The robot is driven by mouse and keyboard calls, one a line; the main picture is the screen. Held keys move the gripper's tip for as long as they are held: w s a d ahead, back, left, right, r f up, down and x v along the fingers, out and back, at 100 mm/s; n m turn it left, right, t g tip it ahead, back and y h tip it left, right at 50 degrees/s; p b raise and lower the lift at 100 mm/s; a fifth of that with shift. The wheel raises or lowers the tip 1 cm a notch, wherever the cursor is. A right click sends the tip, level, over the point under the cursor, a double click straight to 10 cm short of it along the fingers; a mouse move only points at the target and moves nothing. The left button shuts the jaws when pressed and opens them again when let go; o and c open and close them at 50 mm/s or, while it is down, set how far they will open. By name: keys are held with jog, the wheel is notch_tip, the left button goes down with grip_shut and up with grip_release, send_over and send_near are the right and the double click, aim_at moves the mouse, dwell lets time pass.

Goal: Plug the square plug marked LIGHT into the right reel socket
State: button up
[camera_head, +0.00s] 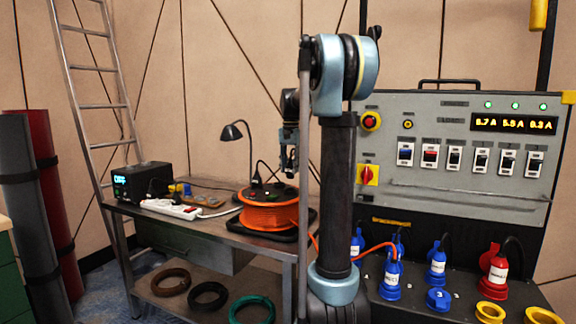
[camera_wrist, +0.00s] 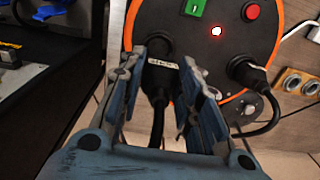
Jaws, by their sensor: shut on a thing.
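The orange cable reel (camera_head: 268,216) stands on the metal workbench. In the wrist view, the reel's dark round face (camera_wrist: 222,48) carries a green switch, a red button and a lit red lamp. My gripper (camera_wrist: 168,62) is shut on a black plug (camera_wrist: 158,82) with a small pale label too small to read. Its cord runs down between the fingers. The plug is over the reel face; its front end is hidden, so I cannot tell whether it sits in a socket. A second black plug (camera_wrist: 246,72) is at the reel face to the right. My gripper also shows in the head view (camera_head: 289,168).
A white power strip (camera_head: 170,208), a black box (camera_head: 142,180) with a green display and a desk lamp (camera_head: 232,132) are on the workbench (camera_head: 200,222). A grey panel (camera_head: 455,150) with switches stands right, with blue and red connectors below. Coiled cables lie on the lower shelf.

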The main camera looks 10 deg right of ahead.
aim_at(290, 175)
jog(key=shift+f, duration=2.05)
jog(key=shift+s+r, duration=0.1)
jog(key=shift+s, duration=0.1)
jog(key=shift+f, duration=1.1)
dwell(0.9)
jog(key=o, duration=1.2)
jog(key=o, duration=0.4)
